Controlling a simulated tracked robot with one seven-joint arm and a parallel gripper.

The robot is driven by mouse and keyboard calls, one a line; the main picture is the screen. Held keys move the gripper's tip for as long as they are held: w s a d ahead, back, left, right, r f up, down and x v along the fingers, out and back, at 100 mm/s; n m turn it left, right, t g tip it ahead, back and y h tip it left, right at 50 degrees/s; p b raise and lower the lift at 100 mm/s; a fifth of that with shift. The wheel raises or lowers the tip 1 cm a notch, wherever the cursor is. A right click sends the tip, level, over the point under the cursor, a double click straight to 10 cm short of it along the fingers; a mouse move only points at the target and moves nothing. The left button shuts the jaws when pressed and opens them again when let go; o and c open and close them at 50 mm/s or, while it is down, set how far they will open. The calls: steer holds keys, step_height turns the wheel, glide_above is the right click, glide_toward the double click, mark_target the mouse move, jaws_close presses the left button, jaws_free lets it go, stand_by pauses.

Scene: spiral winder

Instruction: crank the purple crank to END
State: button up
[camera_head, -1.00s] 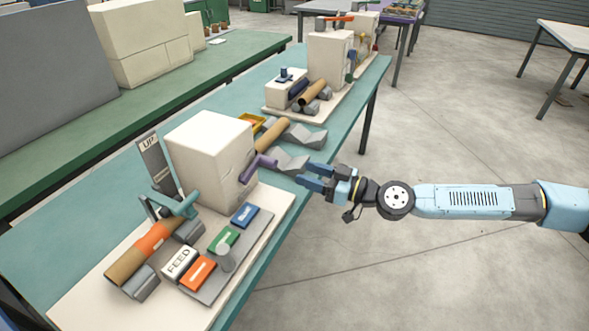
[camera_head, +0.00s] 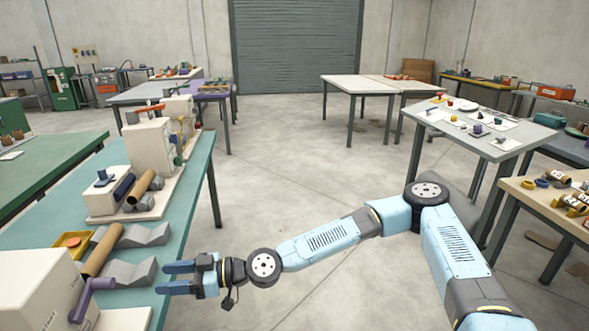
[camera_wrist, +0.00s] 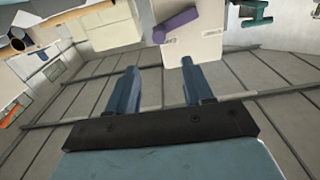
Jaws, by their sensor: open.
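The purple crank (camera_head: 88,298) is on the side of the white winder box (camera_head: 38,302) at the lower left of the head view. It also shows at the top of the wrist view (camera_wrist: 178,24), between and beyond the fingers. My gripper (camera_head: 165,279) is open and empty, with its blue fingers pointing left toward the table edge. It is to the right of the crank and apart from it. In the wrist view both fingertips (camera_wrist: 159,68) are clear of everything.
Grey V-shaped blocks (camera_head: 143,236) and a cardboard tube (camera_head: 102,250) lie on the teal table (camera_head: 60,213) behind the winder. A second machine (camera_head: 150,146) stands farther back. Open concrete floor (camera_head: 280,200) lies right of the table.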

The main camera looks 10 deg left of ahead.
steer(key=w+d+f+t+h, duration=0.1)
steer(key=w+d+f+h, duration=0.1)
steer(key=d+f+h, duration=0.3)
steer(key=w+d+f+t+h, duration=0.1)
steer(key=w+d+f+h, duration=0.3)
steer(key=d, duration=0.4)
steer(key=w+d+r+m+t+h, duration=0.3)
steer(key=w+d, duration=0.2)
steer(key=d, duration=0.5)
steer(key=w+d+r+m+t+h, duration=0.2)
steer(key=w+d+r+m+h, duration=0.15)
steer(key=d, duration=0.65)
steer(key=s+d+r+m+t+h, duration=0.1)
steer(key=d+r+m+t+h, duration=0.15)
steer(key=d+r+m, duration=0.9)
steer(key=s+d+r+m+t+y, duration=0.1)
steer(key=s+d+r+m+t, duration=0.1)
steer(key=s+d+r, duration=1.1)
step_height(320, 180, up, 3)
steer(key=shift+s+d+m, duration=0.35)
steer(key=shift+d+m, duration=0.35)
steer(key=shift+c, duration=0.3)
